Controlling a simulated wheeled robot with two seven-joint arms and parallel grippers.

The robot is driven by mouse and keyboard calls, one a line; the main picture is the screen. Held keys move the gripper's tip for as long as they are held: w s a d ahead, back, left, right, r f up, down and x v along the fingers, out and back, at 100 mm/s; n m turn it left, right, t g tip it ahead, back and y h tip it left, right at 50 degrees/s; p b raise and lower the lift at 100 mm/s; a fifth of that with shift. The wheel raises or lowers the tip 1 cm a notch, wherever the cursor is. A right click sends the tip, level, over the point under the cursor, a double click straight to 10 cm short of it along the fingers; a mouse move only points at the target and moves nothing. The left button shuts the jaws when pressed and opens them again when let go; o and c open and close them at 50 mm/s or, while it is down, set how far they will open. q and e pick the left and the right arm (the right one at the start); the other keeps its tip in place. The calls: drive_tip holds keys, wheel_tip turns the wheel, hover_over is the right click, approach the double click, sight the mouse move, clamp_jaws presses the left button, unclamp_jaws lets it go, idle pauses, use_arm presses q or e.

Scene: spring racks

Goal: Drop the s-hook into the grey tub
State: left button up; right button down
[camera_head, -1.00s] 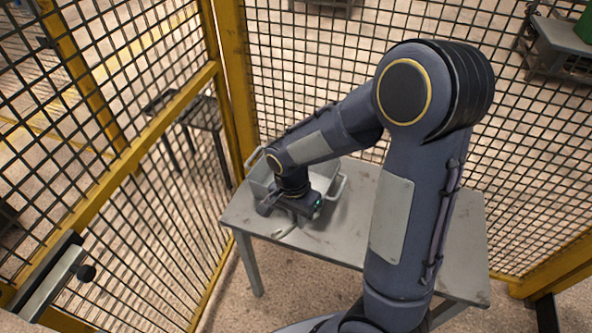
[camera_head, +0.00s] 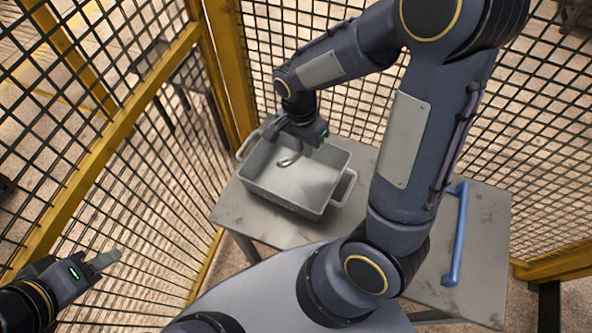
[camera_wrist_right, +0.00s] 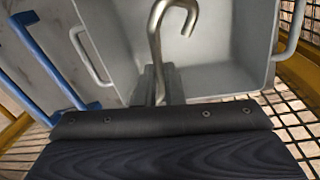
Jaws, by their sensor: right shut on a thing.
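The s-hook (camera_head: 289,160) is a bent metal rod, held by my right gripper (camera_head: 290,147) over the grey tub. In the right wrist view the s-hook (camera_wrist_right: 157,40) stands out from between the fingers of my right gripper (camera_wrist_right: 160,88), its curved end over the tub's inside. The grey tub (camera_head: 262,193) is an open rectangular box with a handle at each end, on the table; it also shows in the right wrist view (camera_wrist_right: 225,75). Its visible floor is empty. My left gripper (camera_head: 112,260) is at the lower left, away from the table; its opening is unclear.
The grey table (camera_head: 375,255) stands in a corner of yellow-framed mesh fence (camera_head: 150,115). A blue bar handle (camera_head: 457,232) lies at the table's right side, and it shows in the right wrist view (camera_wrist_right: 45,65). The table between tub and bar is clear.

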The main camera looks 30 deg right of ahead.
wheel_tip(320, 180, down, 5)
drive_tip(key=b, duration=0.3)
drive_tip(key=shift+f+b, duration=0.1)
drive_tip(key=shift+b, duration=0.3)
drive_tip(key=c, duration=1.5)
unclamp_jaws()
drive_tip(key=shift+o, duration=0.2)
wheel_tip(320, 180, up, 8)
drive_tip(key=shift+w+a+p, duration=0.2)
drive_tip(key=shift+w+p, duration=0.1)
drive_tip(key=shift+w, duration=0.05)
